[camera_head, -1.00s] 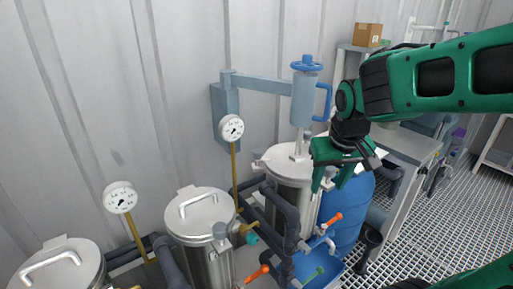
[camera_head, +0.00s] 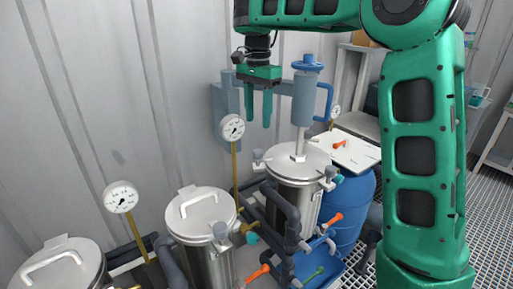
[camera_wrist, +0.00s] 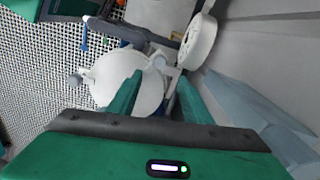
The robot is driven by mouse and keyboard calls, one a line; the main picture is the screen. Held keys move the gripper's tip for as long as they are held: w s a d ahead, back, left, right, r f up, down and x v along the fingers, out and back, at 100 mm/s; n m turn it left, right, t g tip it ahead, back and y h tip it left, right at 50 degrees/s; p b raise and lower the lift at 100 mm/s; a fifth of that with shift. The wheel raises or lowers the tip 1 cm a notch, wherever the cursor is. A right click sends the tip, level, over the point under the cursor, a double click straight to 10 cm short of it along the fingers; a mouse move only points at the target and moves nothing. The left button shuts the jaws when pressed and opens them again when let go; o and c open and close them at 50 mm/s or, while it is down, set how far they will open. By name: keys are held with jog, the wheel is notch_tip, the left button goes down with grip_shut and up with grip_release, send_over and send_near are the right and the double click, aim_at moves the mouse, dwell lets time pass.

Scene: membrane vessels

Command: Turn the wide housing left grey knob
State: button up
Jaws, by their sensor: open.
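The wide housing (camera_head: 293,178) is a steel vessel with a round lid, standing in the middle right of the head view. Its left grey knob (camera_head: 258,155) sits at the left edge of the lid. My gripper (camera_head: 258,119) points down above that knob, with its two green fingers apart and empty. In the wrist view the pale lid (camera_wrist: 118,82) lies beyond the fingers (camera_wrist: 160,77). A pale grey knob-like part (camera_wrist: 158,61) shows between and beyond the fingertips; I cannot tell surely that it is the left knob.
A white gauge (camera_head: 232,128) on a yellow stem stands just left of my gripper. A blue-topped cylinder (camera_head: 305,95) on a wall bracket rises at its right. Another lidded vessel (camera_head: 202,212) stands front left. A blue barrel (camera_head: 352,205) stands right.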

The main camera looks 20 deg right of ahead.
aim_at(257, 150)
notch_tip(257, 150, down, 11)
jog(key=shift+r, duration=0.1)
dwell(0.6)
jog(key=c, duration=1.1)
jog(key=shift+o, duration=0.2)
